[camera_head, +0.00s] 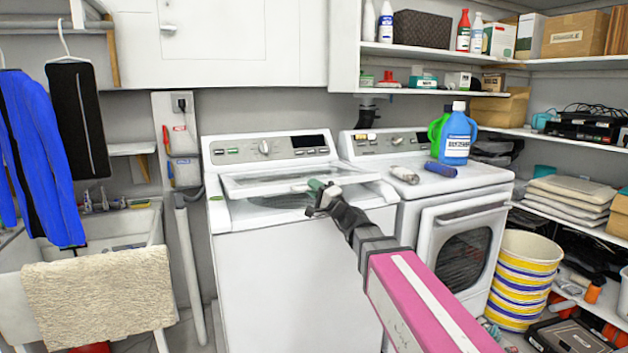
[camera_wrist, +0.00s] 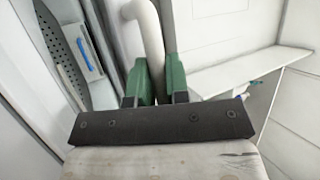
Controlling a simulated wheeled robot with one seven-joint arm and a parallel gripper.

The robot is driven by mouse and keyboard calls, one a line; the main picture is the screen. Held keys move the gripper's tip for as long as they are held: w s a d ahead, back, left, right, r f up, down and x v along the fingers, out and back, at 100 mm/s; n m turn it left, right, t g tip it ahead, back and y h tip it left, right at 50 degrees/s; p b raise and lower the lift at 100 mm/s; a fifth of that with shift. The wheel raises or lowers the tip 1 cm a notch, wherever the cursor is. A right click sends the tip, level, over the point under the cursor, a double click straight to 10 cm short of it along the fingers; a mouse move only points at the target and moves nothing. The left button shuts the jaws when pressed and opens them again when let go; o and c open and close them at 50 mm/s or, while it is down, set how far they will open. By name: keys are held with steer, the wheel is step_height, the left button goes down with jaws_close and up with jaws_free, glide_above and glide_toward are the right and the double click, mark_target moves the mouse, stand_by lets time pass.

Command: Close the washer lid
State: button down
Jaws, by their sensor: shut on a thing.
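The white top-load washer (camera_head: 290,270) stands in the middle of the head view. Its lid (camera_head: 262,181) is a pale panel tilted slightly up over the opening, with a dark gap showing under its front edge. My gripper (camera_head: 316,188) is at the front edge of the lid, right of its middle. In the wrist view the green fingers (camera_wrist: 155,82) are shut on a white rounded edge of the lid (camera_wrist: 148,35). The exact contact is partly hidden by the fingers.
A dryer (camera_head: 460,240) stands close on the right, with detergent bottles (camera_head: 457,140) on top. A sink with a beige towel (camera_head: 100,290) is at the left. Loaded shelves (camera_head: 560,62) fill the right side. A striped basket (camera_head: 525,275) stands by the dryer.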

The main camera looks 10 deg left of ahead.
steer(key=shift+s+f, duration=0.1)
steer(key=shift+f, duration=0.45)
steer(key=c, duration=1.1)
jaws_free()
steer(key=shift+d, duration=0.1)
steer(key=v, duration=1)
steer(key=shift+s+d+f, duration=0.2)
steer(key=shift+s+d, duration=0.05)
steer(key=shift+d, duration=0.05)
